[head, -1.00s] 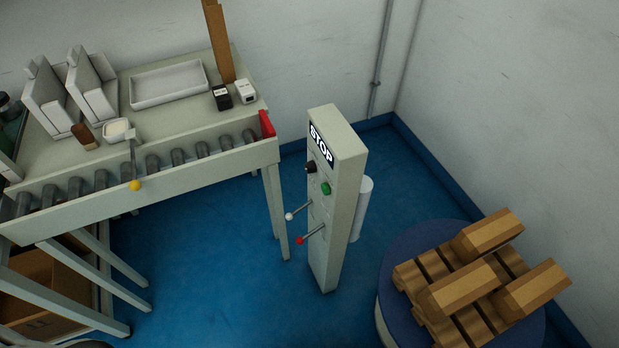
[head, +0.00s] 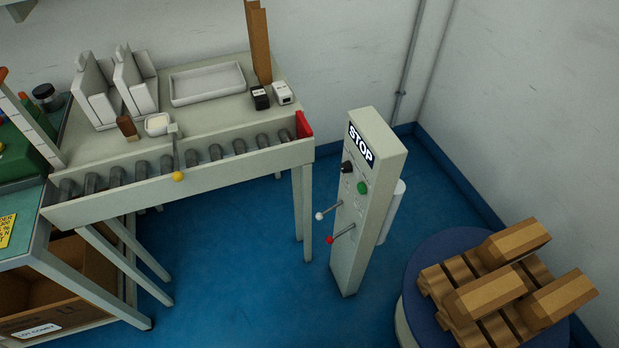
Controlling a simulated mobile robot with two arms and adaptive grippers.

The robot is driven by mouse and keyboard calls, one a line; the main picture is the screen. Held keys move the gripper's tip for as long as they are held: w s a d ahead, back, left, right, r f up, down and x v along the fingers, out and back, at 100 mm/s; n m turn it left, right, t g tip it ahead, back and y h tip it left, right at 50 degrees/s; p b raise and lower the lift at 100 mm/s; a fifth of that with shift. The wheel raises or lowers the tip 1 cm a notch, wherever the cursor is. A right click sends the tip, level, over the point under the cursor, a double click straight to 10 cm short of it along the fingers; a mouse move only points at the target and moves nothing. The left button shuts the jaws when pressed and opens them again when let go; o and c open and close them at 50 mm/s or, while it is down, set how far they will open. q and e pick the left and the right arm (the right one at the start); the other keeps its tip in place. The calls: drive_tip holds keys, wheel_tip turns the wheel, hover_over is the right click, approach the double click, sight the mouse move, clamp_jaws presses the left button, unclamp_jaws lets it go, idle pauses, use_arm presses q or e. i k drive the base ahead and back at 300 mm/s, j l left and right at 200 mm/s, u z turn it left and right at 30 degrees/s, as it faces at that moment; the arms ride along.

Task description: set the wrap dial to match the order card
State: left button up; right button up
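A grey control post (head: 370,200) stands upright on the blue floor, right of the roller table. It carries a STOP sign (head: 361,145), a dark knob (head: 347,167) that may be the wrap dial, a green button (head: 362,188), a white-tipped lever (head: 320,216) and a red-tipped lever (head: 331,239). The setting of the knob is too small to read. A yellow card (head: 6,231) with dark print shows at the left edge; I cannot tell whether it is the order card. Neither of my grippers is in view.
The roller table (head: 240,172) has a yellow-tipped lever (head: 178,176) and a red end stop (head: 304,125). A round blue turntable (head: 418,262) bears a wooden pallet with several brown blocks. Blue floor (head: 235,255) is clear before the post.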

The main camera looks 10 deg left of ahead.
sight(346, 168)
drive_tip(key=k+j+u, duration=0.15)
drive_tip(key=j, duration=0.2)
drive_tip(key=k+j+u, duration=0.15)
drive_tip(key=j, duration=0.2)
drive_tip(key=k+j+u, duration=0.15)
drive_tip(key=j, duration=0.2)
drive_tip(key=k+j+u, duration=0.1)
drive_tip(key=j, duration=0.25)
drive_tip(key=k+j+u, duration=0.15)
drive_tip(key=j, duration=0.25)
drive_tip(key=i, duration=0.05)
